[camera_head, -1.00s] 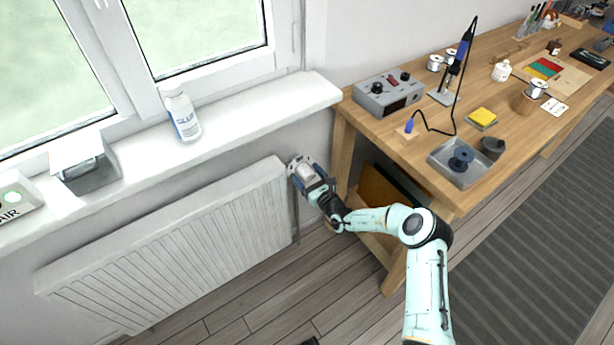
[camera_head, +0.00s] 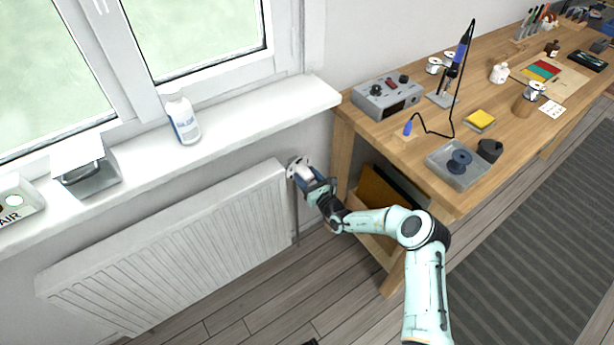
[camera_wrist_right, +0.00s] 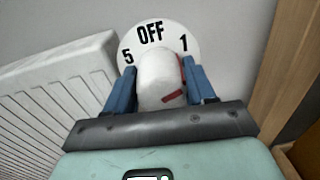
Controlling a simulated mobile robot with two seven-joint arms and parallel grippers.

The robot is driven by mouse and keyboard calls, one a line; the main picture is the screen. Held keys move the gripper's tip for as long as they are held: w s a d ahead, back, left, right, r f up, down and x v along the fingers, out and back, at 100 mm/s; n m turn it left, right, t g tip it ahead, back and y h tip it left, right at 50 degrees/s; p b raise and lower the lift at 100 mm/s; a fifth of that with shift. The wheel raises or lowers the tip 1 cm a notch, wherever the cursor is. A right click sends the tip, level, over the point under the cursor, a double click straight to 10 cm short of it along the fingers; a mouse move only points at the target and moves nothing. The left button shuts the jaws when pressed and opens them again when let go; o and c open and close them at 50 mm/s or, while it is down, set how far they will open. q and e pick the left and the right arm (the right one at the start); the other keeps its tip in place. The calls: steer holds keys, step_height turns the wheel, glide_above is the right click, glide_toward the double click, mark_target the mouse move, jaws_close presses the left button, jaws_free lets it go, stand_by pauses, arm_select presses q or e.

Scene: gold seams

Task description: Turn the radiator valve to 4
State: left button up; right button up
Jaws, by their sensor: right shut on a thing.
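The radiator valve (camera_head: 299,165) sits at the top right corner of the white radiator (camera_head: 180,235). In the right wrist view its white knob (camera_wrist_right: 156,78) stands in front of a round dial plate (camera_wrist_right: 150,32). OFF shows at the top of the plate, 5 at the left and 1 at the right; the other numbers are hidden. Red marks show on the knob's right side and front. My right gripper (camera_head: 309,177) is shut on the knob, with one blue finger on each side in the right wrist view (camera_wrist_right: 158,82). My left gripper is out of view.
The windowsill (camera_head: 235,120) above the radiator holds a white bottle (camera_head: 182,118) and a grey box (camera_head: 85,165). A wooden workbench (camera_head: 420,130) with tools stands right of the valve, its leg close to my gripper. The floor in front is clear.

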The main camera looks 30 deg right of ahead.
steer(key=m+p, duration=0.2)
steer(key=m, duration=0.2)
steer(key=m+p, duration=0.1)
steer(key=m, duration=0.3)
steer(key=shift+m, duration=0.4)
steer(key=m, duration=0.4)
steer(key=shift+d+y, duration=0.15)
steer(key=shift+y, duration=0.15)
steer(key=m, duration=0.4)
steer(key=shift+f+m, duration=0.15)
steer(key=shift+m, duration=0.15)
steer(key=m+b, duration=0.1)
steer(key=m, duration=0.4)
steer(key=shift+f+y+b, duration=0.1)
steer(key=shift+y+b, duration=0.2)
steer(key=shift+b, duration=0.1)
steer(key=m+b, duration=0.2)
steer(key=m, duration=0.4)
steer(key=shift+f, duration=0.1)
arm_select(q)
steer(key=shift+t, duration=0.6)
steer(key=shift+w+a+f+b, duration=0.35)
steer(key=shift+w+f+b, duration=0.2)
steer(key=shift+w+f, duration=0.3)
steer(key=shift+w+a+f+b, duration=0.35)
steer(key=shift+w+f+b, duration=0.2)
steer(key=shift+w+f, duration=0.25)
arm_select(e)
steer(key=shift+m, duration=2.6)
